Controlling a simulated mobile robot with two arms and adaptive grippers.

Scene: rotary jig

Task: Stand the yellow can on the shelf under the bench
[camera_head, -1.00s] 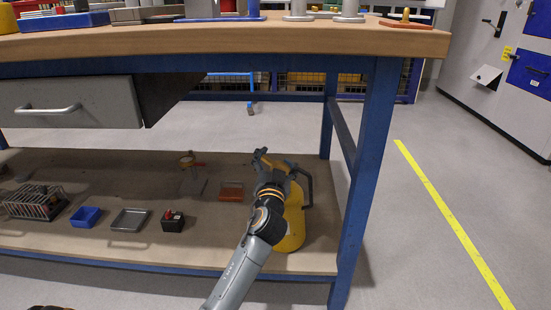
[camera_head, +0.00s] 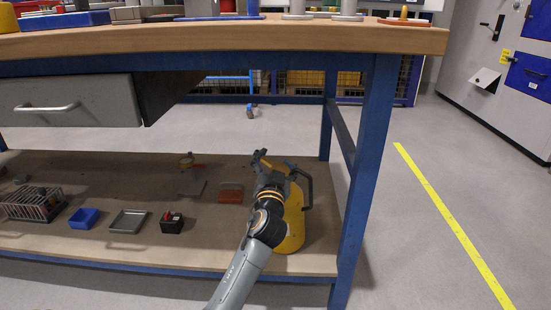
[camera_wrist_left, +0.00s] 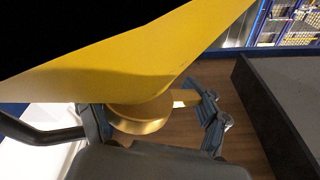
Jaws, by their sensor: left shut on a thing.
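The yellow can (camera_head: 291,228) stands roughly upright at the right end of the lower shelf (camera_head: 140,249), beside the bench's blue right front leg. Its dark handle (camera_head: 307,187) faces right. My left gripper (camera_head: 270,163) is at the top of the can and shut on it, and my arm hides part of the can's left side. In the left wrist view the can's yellow body (camera_wrist_left: 130,70) fills the upper part, and its round brassy neck lies between the fingers (camera_wrist_left: 155,118). Whether its base bears fully on the shelf is hard to tell. My right gripper is not in view.
On the shelf to the left are a wire basket (camera_head: 30,205), a blue bin (camera_head: 84,218), a metal tray (camera_head: 128,221), a black box (camera_head: 172,223) and a reddish block (camera_head: 231,194). A drawer (camera_head: 68,101) hangs above. The blue leg (camera_head: 364,190) is close on the right.

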